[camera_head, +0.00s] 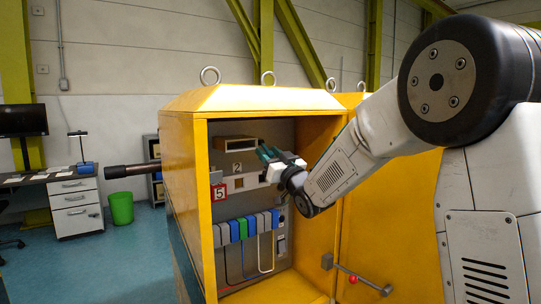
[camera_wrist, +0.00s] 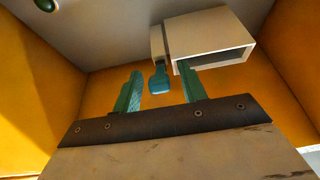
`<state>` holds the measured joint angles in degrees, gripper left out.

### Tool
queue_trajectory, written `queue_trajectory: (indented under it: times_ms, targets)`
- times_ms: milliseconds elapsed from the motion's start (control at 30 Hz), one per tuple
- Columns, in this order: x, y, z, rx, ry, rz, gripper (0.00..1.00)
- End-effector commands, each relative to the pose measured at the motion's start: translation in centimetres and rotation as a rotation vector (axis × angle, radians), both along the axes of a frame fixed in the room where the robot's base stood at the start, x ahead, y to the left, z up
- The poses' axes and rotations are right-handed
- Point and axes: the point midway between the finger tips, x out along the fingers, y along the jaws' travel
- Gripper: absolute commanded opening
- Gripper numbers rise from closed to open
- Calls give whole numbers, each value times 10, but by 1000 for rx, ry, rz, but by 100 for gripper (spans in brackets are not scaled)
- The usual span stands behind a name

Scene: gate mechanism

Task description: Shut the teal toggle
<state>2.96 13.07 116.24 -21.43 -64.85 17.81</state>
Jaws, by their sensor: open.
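The teal toggle (camera_wrist: 160,79) shows in the wrist view as a small teal lever hanging from a pale bracket beside a white open box (camera_wrist: 212,38). My gripper (camera_wrist: 160,72) has its two teal fingers apart, one on each side of the toggle in the picture. The right finger overlaps the white box's lower edge. I cannot tell whether either finger touches the toggle. In the head view my gripper (camera_head: 268,152) reaches into the open yellow cabinet, near the upper part of its back panel. There I cannot tell the toggle from the teal fingers.
The yellow cabinet (camera_head: 188,200) has its door (camera_head: 390,215) open to the right, with a red-knobbed latch bar (camera_head: 353,279). A row of blue, grey and green switches (camera_head: 243,228) sits below my gripper. A brown box (camera_head: 234,143) is above left. Cabinet walls enclose the reach.

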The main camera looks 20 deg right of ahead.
Motion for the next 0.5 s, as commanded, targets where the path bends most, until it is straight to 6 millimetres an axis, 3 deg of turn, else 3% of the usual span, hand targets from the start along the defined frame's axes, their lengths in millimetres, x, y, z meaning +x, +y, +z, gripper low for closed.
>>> queue_trajectory:
  times_ms: [100,233,267,500]
  targets:
    - [0,0,0,0,0,0,39]
    - [0,0,0,0,0,0,3]
    - [0,0,0,0,0,0,0]
    - [-1,-1,1,-3,11,-1,0]
